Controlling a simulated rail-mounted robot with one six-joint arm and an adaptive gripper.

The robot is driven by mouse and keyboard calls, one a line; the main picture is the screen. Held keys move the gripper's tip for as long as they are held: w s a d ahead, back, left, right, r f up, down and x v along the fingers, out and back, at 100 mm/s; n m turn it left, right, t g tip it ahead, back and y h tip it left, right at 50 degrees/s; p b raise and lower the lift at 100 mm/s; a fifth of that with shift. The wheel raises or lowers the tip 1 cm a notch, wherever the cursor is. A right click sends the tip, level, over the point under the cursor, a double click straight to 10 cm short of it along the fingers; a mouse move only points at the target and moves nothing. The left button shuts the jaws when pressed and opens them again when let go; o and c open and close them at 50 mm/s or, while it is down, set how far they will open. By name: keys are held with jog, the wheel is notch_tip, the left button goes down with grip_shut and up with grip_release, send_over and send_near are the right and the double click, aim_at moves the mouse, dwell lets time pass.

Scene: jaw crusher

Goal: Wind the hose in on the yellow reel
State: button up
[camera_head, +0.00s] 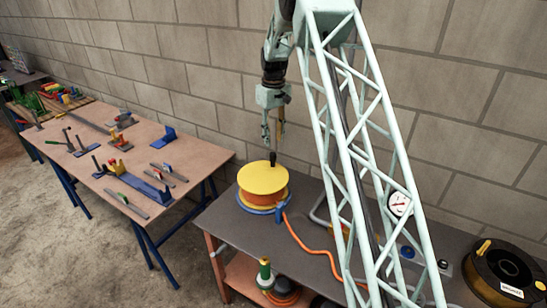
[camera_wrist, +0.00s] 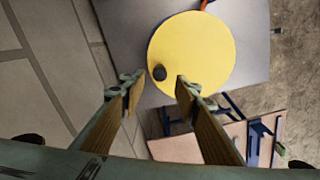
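The yellow reel (camera_head: 263,177) stands on the dark bench, with orange hose wound under its yellow top disc and a blue base. A black knob (camera_head: 272,158) stands up near the edge of the disc. The orange hose (camera_head: 315,250) runs from the reel to the right across the bench. My gripper (camera_head: 272,143) points down above the knob. In the wrist view the yellow disc (camera_wrist: 200,50) fills the upper middle, and the knob (camera_wrist: 159,73) lies beyond and between the tips of my open gripper (camera_wrist: 156,84). Nothing is between the fingers.
The dark bench (camera_head: 225,230) carries a gauge (camera_head: 400,204) and a black reel with a yellow part (camera_head: 505,272) on the right. A brown table (camera_head: 90,180) with several tools and clamps stands to the left. A block wall rises close behind.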

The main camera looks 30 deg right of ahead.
aim_at(274, 154)
notch_tip(274, 154, down, 10)
jog(key=shift+r, duration=0.1)
dwell(0.4)
grip_shut()
dwell(0.4)
